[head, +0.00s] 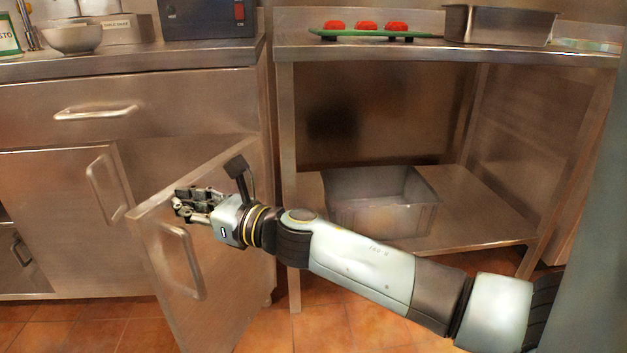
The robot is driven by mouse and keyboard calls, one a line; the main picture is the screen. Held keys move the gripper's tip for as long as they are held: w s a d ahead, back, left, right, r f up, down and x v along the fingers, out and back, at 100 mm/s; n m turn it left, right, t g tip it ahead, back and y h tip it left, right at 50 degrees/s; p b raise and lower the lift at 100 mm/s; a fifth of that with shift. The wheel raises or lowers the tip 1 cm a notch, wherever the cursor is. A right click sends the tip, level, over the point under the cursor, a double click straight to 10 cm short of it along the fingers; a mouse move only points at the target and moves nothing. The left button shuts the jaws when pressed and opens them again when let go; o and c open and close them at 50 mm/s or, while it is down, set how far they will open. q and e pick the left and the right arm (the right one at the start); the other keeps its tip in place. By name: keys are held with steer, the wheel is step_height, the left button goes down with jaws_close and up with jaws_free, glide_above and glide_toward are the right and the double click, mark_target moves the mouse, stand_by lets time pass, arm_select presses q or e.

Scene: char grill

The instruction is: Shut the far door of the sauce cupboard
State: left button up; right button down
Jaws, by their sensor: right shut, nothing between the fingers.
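The sauce cupboard is the steel unit at the left of the head view. One of its doors (215,270) stands swung open towards me, hinged at the right, with a bar handle (182,262) on its face. Another door (55,215) to its left looks shut or nearly so, with its own handle (103,188). My right gripper (182,206) is shut and empty, at the upper part of the open door, above its handle. I cannot tell whether it touches the door. The arm hides part of the door's hinge side. My left gripper is out of view.
A drawer (150,105) sits above the doors. To the right is an open steel table with a grey bin (385,215) on its low shelf. On top are a green board (370,33) with red pieces and a steel pan (500,24). Tiled floor shows below.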

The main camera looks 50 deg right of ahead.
mark_target(162, 197)
steer(key=w+h, duration=0.1)
steer(key=w+a+m+h, duration=0.1)
steer(key=w, duration=0.1)
steer(key=w+m+h, duration=0.1)
steer(key=w, duration=0.1)
steer(key=shift+w+a+t, duration=0.1)
steer(key=shift+a+t, duration=0.2)
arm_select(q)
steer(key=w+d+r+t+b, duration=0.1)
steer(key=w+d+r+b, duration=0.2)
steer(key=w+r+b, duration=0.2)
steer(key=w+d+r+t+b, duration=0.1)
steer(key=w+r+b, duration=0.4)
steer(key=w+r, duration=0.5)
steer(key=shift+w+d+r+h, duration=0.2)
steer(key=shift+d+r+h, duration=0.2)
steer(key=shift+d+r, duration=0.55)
arm_select(e)
steer(key=w+d+m+h, duration=0.2)
steer(key=w+m+h, duration=0.1)
steer(key=w, duration=0.7)
steer(key=w+d+m+g+h, duration=0.1)
steer(key=w+d+m+h, duration=0.1)
steer(key=w+h, duration=0.4)
steer(key=shift+w+d+m+g, duration=0.3)
steer(key=shift+w+d+m, duration=0.1)
steer(key=shift+w, duration=1.9)
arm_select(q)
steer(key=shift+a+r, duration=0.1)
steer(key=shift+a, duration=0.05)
